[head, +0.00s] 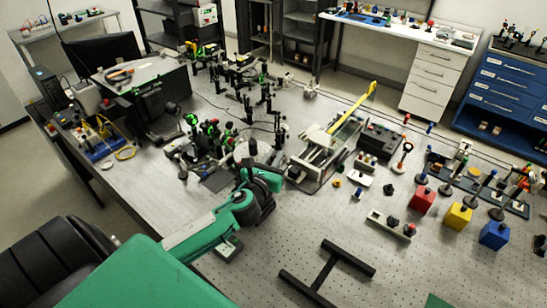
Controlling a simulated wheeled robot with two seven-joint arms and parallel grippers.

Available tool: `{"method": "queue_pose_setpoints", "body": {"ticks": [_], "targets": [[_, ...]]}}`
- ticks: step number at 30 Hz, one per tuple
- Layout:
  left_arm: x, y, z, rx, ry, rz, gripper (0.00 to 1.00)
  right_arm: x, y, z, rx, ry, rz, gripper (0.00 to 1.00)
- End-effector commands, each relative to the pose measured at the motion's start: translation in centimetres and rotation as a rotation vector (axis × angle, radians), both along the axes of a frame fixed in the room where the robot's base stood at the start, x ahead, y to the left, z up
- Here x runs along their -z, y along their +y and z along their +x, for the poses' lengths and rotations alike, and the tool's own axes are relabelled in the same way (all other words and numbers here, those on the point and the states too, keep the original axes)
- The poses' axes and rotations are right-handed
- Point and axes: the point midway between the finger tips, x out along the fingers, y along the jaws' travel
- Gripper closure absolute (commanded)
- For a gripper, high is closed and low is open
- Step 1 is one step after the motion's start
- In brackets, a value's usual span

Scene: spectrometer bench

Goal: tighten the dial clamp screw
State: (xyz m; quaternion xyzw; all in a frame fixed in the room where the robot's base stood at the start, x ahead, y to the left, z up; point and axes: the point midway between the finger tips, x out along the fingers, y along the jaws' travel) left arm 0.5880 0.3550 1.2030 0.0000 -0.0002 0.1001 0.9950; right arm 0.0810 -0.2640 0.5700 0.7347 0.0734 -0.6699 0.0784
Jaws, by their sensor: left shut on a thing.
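My left arm reaches in from the lower left, and its black left gripper (250,158) is at the right side of a cluttered dark instrument (212,150) on the metal bench. The gripper is shut on a small part there, taken to be the dial clamp screw. The screw itself is hidden by the gripper and too small to make out. A grey plate (217,181) lies in front of the instrument, just left of the gripper. My right gripper is not in view.
A grey device with a yellow lever (350,108) stands right of the gripper. Red (421,201), yellow (457,216) and blue (494,236) blocks stand at the right. A black H-shaped frame (325,272) lies in front. The perforated bench top (290,235) has free room at front centre.

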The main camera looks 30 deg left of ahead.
Motion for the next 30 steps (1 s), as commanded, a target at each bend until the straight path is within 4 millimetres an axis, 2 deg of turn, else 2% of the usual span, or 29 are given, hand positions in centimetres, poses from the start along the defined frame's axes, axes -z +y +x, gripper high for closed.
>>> {"method": "queue_pose_setpoints", "body": {"ticks": [15, 16, 18, 26, 30], "targets": [[0.05, 0.02, 0.01, 0.017, 0.001, 0.0, 1.0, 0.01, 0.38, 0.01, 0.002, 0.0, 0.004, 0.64], [0.05, 0.02, 0.01, 0.017, 0.001, 0.0, 0.79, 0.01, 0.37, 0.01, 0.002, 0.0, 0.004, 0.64], [0.05, 0.02, 0.01, 0.017, 0.0, 0.0, 0.66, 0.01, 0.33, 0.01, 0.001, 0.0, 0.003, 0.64], [0.03, 0.01, -0.02, 0.017, 0.0, 0.0, 0.66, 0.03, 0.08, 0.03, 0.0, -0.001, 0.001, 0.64], [0.21, -0.12, -0.72, 0.018, 0.0, 0.001, 0.66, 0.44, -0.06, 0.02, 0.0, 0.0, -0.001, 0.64]]}}
